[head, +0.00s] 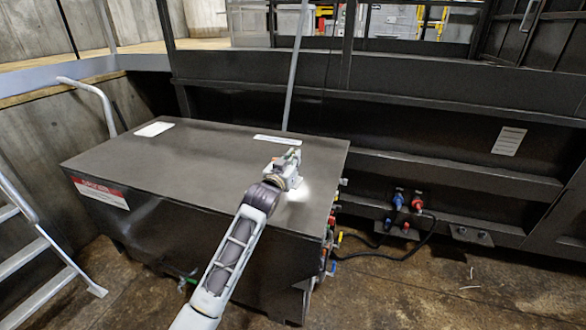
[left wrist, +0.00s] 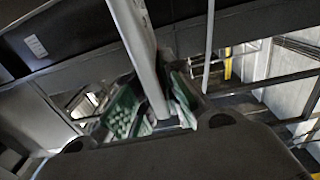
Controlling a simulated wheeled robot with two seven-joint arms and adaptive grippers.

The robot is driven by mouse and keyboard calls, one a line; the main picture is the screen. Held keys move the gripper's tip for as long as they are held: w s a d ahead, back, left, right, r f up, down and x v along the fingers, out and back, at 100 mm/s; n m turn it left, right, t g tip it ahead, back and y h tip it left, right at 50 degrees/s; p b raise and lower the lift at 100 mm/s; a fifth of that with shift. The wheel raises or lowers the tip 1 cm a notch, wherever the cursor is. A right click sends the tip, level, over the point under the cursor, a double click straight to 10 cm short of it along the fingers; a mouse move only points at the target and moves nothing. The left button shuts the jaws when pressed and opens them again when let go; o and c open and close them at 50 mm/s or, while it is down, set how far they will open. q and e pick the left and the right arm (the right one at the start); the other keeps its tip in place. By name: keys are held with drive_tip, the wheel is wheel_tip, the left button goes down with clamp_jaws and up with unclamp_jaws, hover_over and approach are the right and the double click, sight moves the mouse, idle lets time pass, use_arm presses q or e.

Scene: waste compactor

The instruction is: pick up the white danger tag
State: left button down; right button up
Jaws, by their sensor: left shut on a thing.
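My left gripper (head: 291,156) is over the back right part of the dark box's top. A white flat tag (head: 278,140) shows at its fingertips, near the box's back edge. In the left wrist view a long pale strip with small dark marks (left wrist: 138,45) runs down between the green-padded fingers of my left gripper (left wrist: 158,122). The fingers are shut on it, and it appears to be this white tag. Its lettering cannot be read. My right gripper is not in view.
The dark box (head: 210,160) has another white plate (head: 154,129) at its back left and a red and white sign (head: 100,193) on its front. Coloured connectors and cables (head: 404,202) are at right. A metal ladder (head: 40,245) stands at left. A thin pole (head: 295,65) rises behind the box.

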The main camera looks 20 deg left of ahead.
use_arm(q)
drive_tip(key=shift+r, duration=2.35)
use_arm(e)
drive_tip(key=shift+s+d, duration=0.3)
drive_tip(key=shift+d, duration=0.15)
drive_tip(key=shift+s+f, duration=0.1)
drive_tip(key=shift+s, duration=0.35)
